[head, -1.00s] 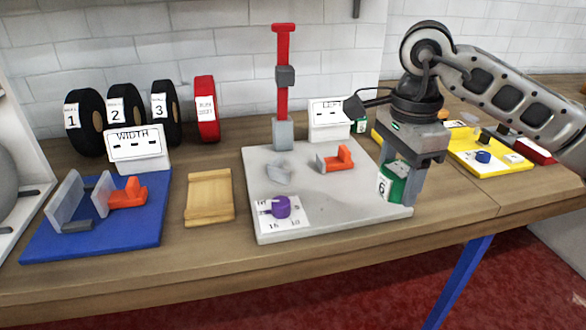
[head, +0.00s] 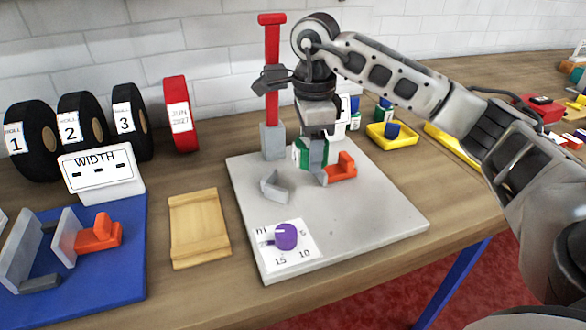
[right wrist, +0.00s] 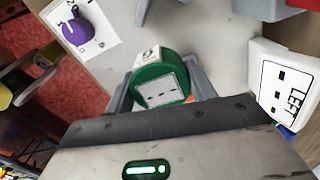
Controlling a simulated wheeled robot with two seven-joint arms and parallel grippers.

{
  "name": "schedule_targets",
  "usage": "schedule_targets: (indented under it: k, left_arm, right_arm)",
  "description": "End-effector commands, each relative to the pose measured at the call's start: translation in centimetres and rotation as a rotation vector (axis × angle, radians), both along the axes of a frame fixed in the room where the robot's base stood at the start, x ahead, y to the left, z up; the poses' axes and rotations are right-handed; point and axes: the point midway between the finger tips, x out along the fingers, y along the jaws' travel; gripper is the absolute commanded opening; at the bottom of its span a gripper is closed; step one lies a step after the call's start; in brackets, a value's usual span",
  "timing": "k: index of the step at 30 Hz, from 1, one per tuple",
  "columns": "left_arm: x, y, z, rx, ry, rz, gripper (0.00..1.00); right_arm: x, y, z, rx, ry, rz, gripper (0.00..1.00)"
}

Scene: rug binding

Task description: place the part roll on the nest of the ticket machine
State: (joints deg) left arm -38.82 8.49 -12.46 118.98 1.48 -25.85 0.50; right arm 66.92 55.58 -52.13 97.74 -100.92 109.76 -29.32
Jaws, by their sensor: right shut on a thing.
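The ticket machine has a grey base plate (head: 365,215) with a red lever post (head: 271,75), an orange clamp (head: 341,170) and a purple knob (head: 286,236). Its nest, a grey angled piece (head: 274,187), stands empty left of the clamp. My right gripper (head: 312,163) is shut on the green part roll (head: 301,152) and holds it above the plate, behind the nest and beside the clamp. In the right wrist view the roll (right wrist: 160,80) sits between the two grey fingers, its pale label showing. My left gripper is not in view.
A blue fixture (head: 115,275), a WIDTH display (head: 102,172) and a wooden tray (head: 199,228) stand left of the plate. Several black rolls and a red roll (head: 180,115) line the wall. A yellow tray (head: 391,138) is at right. A white display (right wrist: 290,84) is near the gripper.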

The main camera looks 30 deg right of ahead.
Motion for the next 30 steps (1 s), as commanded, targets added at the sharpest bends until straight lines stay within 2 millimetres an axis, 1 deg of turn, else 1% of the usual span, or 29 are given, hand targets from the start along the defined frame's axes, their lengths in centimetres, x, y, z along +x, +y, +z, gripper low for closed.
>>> schedule_targets:
  k: [1,3,6,11,13,15,18,21,27,30]
  left_arm:
    - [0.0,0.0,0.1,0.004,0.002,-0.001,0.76]
    - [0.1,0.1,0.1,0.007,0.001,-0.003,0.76]
    - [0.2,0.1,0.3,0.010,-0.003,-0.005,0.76]
    - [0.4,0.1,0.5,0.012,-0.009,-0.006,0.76]
    - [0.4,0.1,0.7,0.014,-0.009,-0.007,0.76]
    - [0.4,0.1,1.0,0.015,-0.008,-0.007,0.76]
    - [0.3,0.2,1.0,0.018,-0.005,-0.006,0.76]
    - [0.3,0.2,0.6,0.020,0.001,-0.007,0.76]
    - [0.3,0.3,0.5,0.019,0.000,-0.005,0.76]
    - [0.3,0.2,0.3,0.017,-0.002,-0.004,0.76]
  right_arm:
    - [0.6,0.4,-0.9,0.002,0.005,0.001,0.31]
    - [1.4,0.8,-2.0,0.002,0.004,0.000,0.31]
    - [2.2,1.2,-3.0,0.001,0.000,0.000,0.31]
    - [2.8,1.5,-4.0,0.000,0.001,0.000,0.31]
    - [3.3,1.8,-4.8,0.001,0.004,0.000,0.31]
    - [3.1,1.7,-5.9,-0.001,0.005,-0.001,0.31]
    - [3.1,1.7,-7.1,0.000,0.002,0.000,0.31]
    - [3.2,1.7,-7.5,0.000,-0.001,0.000,0.31]
    - [3.2,1.7,-7.5,0.000,-0.001,0.000,0.31]
    - [3.2,1.7,-7.9,0.000,-0.001,0.000,0.31]
